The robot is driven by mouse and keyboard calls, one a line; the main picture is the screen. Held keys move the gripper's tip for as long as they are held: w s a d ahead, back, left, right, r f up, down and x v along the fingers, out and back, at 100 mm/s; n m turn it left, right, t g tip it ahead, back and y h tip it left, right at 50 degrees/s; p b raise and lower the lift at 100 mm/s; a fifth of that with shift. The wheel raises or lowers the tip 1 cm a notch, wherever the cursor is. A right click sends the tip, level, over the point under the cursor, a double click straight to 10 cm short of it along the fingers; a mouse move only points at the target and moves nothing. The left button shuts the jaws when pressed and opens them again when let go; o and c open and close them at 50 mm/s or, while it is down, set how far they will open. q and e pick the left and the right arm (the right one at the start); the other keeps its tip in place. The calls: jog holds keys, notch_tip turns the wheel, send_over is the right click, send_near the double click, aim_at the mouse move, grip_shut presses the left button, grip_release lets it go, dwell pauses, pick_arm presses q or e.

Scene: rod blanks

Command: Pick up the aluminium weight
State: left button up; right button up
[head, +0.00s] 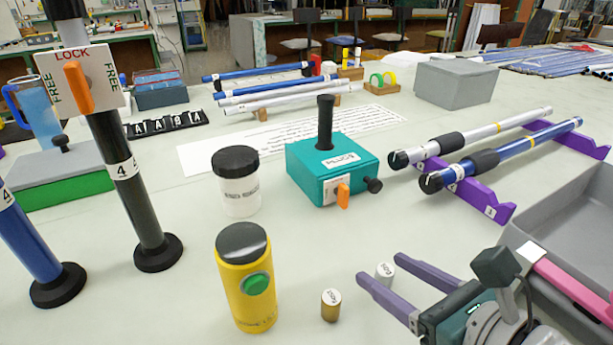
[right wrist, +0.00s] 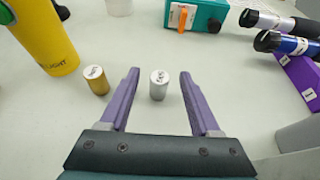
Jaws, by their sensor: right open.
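The aluminium weight is a small silver cylinder (head: 385,272) standing upright on the table in the head view, partly behind a finger of my right gripper. In the right wrist view the aluminium weight (right wrist: 158,86) stands between the two purple fingers, near their tips, touching neither as far as I can see. My right gripper (head: 380,270) is open and empty, with its fingers also clear in the right wrist view (right wrist: 159,75). A brass-coloured weight (head: 331,306) stands upright to the left, outside the fingers; it also shows in the right wrist view (right wrist: 95,80). My left gripper is not in view.
A yellow cylinder with a green button (head: 246,290) stands left of the brass weight. A teal box with a black post (head: 330,170) and a white jar (head: 238,190) stand behind. A grey bin (head: 570,225) is at right, near purple racks holding rods (head: 470,190).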

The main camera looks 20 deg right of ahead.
aim_at(379, 266)
jog(key=x, duration=0.4)
jog(key=shift+w+b, duration=0.3)
jog(key=shift+c, duration=0.2)
grip_shut()
